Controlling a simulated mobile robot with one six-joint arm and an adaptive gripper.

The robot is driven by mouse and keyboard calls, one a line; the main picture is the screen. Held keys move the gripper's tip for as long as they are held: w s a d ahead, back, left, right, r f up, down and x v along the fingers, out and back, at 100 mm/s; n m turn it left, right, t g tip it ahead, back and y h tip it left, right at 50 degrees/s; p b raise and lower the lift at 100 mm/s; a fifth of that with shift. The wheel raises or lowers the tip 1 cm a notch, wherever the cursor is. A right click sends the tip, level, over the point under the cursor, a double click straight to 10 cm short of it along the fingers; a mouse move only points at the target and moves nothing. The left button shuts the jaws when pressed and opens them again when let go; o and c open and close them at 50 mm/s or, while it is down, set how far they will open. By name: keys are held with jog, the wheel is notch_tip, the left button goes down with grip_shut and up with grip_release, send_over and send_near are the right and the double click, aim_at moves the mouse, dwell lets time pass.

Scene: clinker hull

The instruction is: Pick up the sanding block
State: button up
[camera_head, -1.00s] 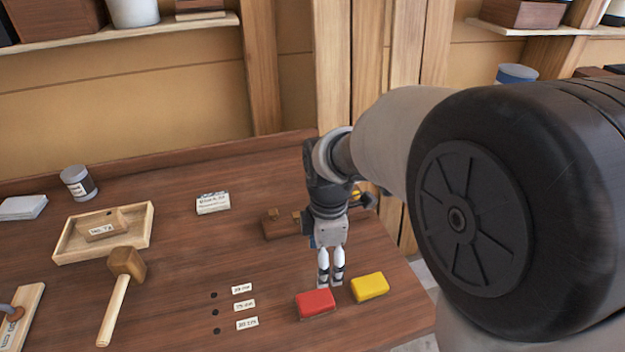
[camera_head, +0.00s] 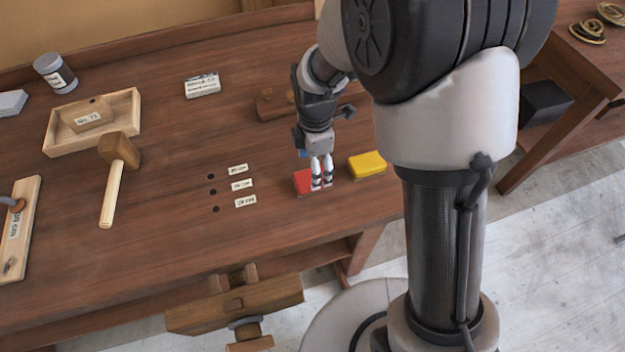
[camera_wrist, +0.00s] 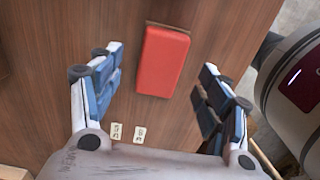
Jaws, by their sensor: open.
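A red block (camera_head: 302,180), shaped like a sanding block, lies flat on the wooden bench near its front edge. A similar yellow block (camera_head: 367,164) lies just to its right. My gripper (camera_head: 321,186) points down over the red block and partly hides it in the head view. In the wrist view the red block (camera_wrist: 163,62) lies between the two open, blue-padded fingers of my gripper (camera_wrist: 158,62), with a gap on each side. Nothing is held. The yellow block is not seen in the wrist view.
Several small labels (camera_head: 241,184) and holes are left of the red block. A mallet (camera_head: 120,165), a wooden tray (camera_head: 52,140) and a can (camera_head: 54,72) stand farther left. A wooden tool (camera_head: 272,107) lies behind my gripper. A vise (camera_head: 235,307) juts from the bench front.

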jog(key=f, duration=0.1)
jog(key=f+b, duration=0.1)
jog(key=f, duration=0.1)
jog(key=f+b, duration=0.1)
jog(key=f, duration=0.1)
jog(key=shift+s+a, duration=0.15)
jog(key=shift+a, duration=0.15)
jog(key=shift+r, duration=0.1)
jog(key=c, duration=1.2)
notch_tip(320, 180, up, 20)
jog(key=p, duration=0.6)
